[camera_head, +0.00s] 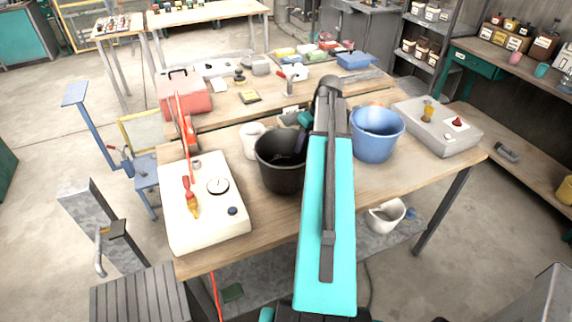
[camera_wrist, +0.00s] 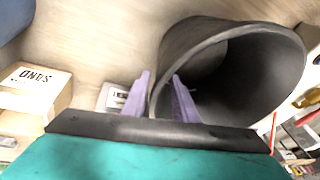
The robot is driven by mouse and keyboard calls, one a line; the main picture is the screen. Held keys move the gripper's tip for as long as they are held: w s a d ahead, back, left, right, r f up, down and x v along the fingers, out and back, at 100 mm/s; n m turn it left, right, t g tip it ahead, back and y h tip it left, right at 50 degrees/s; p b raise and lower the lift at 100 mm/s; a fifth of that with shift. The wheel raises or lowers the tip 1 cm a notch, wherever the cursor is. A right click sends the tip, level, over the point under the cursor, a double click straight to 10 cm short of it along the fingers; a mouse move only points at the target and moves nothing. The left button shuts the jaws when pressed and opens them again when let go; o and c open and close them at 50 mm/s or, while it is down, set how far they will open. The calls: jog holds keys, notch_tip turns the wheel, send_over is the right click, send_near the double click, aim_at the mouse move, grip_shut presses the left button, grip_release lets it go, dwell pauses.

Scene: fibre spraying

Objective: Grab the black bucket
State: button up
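The black bucket (camera_head: 279,176) stands upright on the near wooden table, left of my arm in the head view. In the wrist view the bucket (camera_wrist: 240,32) fills the upper right, its mouth facing the camera. My gripper (camera_wrist: 161,78) has its two purple fingers on either side of the bucket's rim, one outside and one inside. A gap shows between the fingers, with the rim wall in it, so it looks open around the rim. In the head view my gripper (camera_head: 302,132) is at the bucket's right side, partly hidden by my arm.
A blue bucket (camera_head: 376,135) stands right of my arm. A white box with a dial (camera_head: 205,215) is to the left, a white cup (camera_head: 253,140) behind the black bucket. A grey box (camera_head: 437,122) sits at the table's right.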

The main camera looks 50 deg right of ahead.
aim_at(302, 154)
jog(key=shift+p+x, duration=0.6)
jog(key=shift+x, duration=1.1)
jog(key=shift+d, duration=0.1)
grip_shut()
